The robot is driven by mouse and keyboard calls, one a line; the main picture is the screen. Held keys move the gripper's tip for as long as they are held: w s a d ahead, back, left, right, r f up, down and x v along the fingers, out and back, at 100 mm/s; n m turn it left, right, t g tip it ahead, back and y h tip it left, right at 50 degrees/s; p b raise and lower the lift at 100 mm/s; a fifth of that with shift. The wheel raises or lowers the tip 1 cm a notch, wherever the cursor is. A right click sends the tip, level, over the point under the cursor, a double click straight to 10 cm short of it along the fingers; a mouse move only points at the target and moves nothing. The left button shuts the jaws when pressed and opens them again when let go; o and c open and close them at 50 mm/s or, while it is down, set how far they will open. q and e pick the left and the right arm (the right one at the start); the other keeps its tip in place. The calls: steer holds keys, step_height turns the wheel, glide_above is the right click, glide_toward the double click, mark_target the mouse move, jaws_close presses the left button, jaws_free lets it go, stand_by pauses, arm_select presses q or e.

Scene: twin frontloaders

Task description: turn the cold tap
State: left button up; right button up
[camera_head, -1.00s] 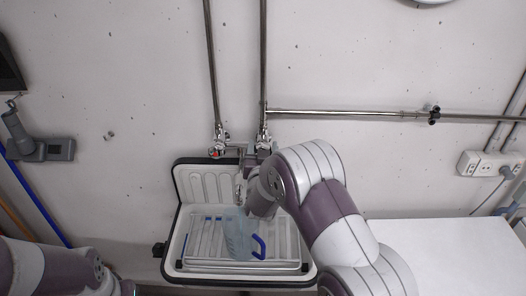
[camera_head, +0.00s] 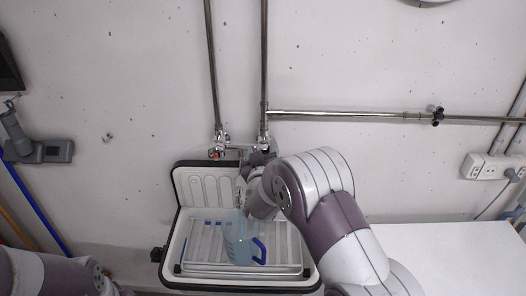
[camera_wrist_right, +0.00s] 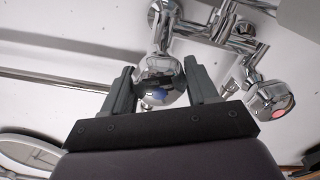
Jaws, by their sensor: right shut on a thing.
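The cold tap (camera_wrist_right: 160,84) is a round chrome knob with a blue mark in the right wrist view. My right gripper (camera_wrist_right: 161,86) has its two dark fingers on either side of this knob and is shut on it. In the head view the right gripper (camera_head: 262,160) reaches the wall taps, and my wrist and fingers hide most of the cold tap. The hot tap (camera_wrist_right: 270,102), with a red mark, is free beside it; it also shows in the head view (camera_head: 216,151). My left arm shows at the lower left, with its gripper out of view.
A clear jug with a blue handle (camera_head: 240,243) stands on the rack in the sink (camera_head: 172,262) below the taps. Metal pipes (camera_head: 213,70) run down the wall. A white surface (camera_head: 455,255) to the right is clear.

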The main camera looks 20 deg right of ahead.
steer(key=shift+f, duration=0.1)
steer(key=o, duration=1)
steer(key=shift+s+a, duration=0.1)
steer(key=shift+s, duration=0.15)
steer(key=b+v, duration=0.4)
steer(key=v, duration=0.8)
steer(key=shift+s, duration=0.15)
